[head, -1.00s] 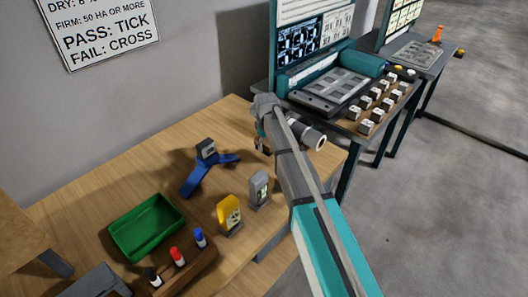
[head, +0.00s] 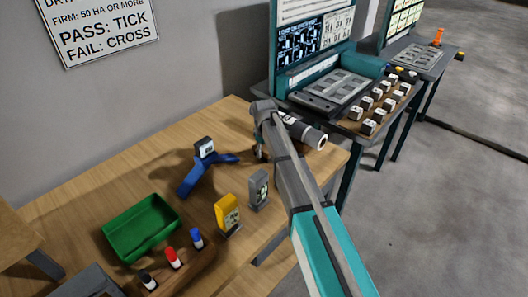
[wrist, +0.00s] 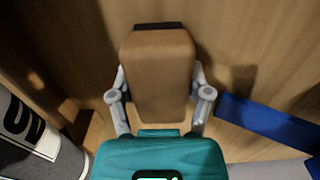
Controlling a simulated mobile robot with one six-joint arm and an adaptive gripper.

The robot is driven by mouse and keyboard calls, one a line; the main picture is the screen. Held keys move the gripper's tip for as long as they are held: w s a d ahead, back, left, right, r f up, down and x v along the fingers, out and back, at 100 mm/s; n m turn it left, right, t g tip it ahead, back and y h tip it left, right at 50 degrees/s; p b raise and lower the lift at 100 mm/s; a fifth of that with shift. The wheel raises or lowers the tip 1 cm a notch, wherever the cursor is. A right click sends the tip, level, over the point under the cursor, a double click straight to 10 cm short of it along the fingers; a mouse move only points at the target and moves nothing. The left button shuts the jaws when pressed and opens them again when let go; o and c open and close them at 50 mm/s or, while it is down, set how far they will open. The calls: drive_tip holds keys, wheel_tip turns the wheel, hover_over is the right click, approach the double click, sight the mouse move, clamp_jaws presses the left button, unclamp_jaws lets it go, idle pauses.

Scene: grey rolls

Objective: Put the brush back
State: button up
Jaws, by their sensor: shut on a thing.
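My gripper (wrist: 159,88) is shut on the brush (wrist: 158,60), a tan-brown block with a dark far end, in the wrist view. Its two grey fingers lie along the block's sides. In the head view my gripper (head: 261,150) is low over the wooden table (head: 165,160), near its back right part, and my arm hides most of it. The brush cannot be made out clearly there. Whether the brush touches the table is unclear.
A dark roll (head: 303,130) with a white end lies right of my gripper, and in the wrist view (wrist: 35,135). A blue stand with a meter (head: 205,150) is left. A yellow device (head: 228,213), grey device (head: 259,190), green tray (head: 140,228) and marker holder (head: 190,265) stand in front.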

sight(264, 147)
drive_tip(key=shift+f, duration=0.2)
drive_tip(key=o, duration=1)
drive_tip(key=shift+r, duration=0.1)
drive_tip(key=shift+r, duration=0.1)
wheel_tip(264, 147, up, 12)
drive_tip(key=p, duration=1.2)
drive_tip(key=s+d+m, duration=0.3)
drive_tip(key=s+d, duration=0.4)
drive_tip(key=s, duration=0.1)
drive_tip(key=s+d+m, duration=0.4)
drive_tip(key=s+d, duration=0.4)
drive_tip(key=s, duration=0.1)
drive_tip(key=s+d+m, duration=0.3)
drive_tip(key=s+d, duration=0.5)
drive_tip(key=s, duration=0.1)
